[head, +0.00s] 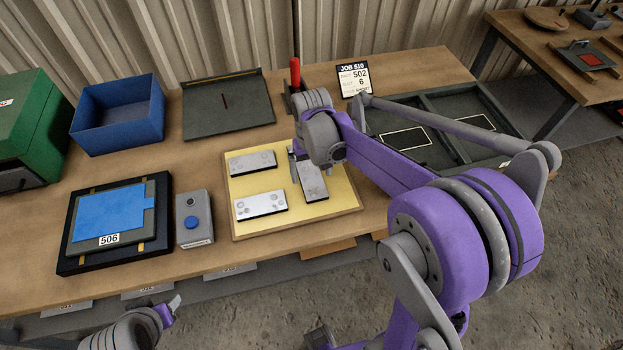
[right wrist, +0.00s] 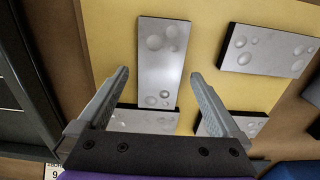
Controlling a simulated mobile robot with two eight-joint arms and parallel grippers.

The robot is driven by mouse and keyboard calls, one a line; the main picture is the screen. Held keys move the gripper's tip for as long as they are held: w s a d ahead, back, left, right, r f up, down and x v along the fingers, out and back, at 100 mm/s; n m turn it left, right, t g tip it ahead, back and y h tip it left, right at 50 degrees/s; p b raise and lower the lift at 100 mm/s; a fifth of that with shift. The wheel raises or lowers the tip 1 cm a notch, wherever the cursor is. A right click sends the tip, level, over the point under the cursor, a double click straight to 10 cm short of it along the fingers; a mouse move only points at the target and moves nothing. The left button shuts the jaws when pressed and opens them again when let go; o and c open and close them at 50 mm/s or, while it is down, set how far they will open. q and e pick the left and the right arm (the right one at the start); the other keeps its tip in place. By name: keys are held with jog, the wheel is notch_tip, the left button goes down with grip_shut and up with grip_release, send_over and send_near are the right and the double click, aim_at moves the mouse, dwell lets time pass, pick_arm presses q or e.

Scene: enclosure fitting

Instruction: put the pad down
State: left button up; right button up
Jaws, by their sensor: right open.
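Several grey metal pads with round marks and dark undersides lie on a yellow board (head: 345,200). One pad (head: 313,182) stands lengthwise at the board's right; it also shows in the right wrist view (right wrist: 163,62), flat on the yellow surface. My right gripper (head: 306,160) is open over this pad's far end. In the right wrist view its fingers (right wrist: 160,76) are apart, one on each side of the pad, with gaps. Another pad (right wrist: 145,121) beyond is partly covered by the gripper. My left gripper (head: 172,308) shows only partly at the lower left.
Two more pads lie at the board's left (head: 253,162) (head: 260,204). Left of the board are a blue-button box (head: 194,218) and a black tray (head: 75,262) with a blue panel. A red-handled tool (head: 295,75), a job card (head: 353,79) and a dark frame (head: 440,125) are behind and right.

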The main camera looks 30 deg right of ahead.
aim_at(312, 179)
jog(key=shift+f, duration=0.9)
grip_shut()
notch_tip(312, 179, up, 10)
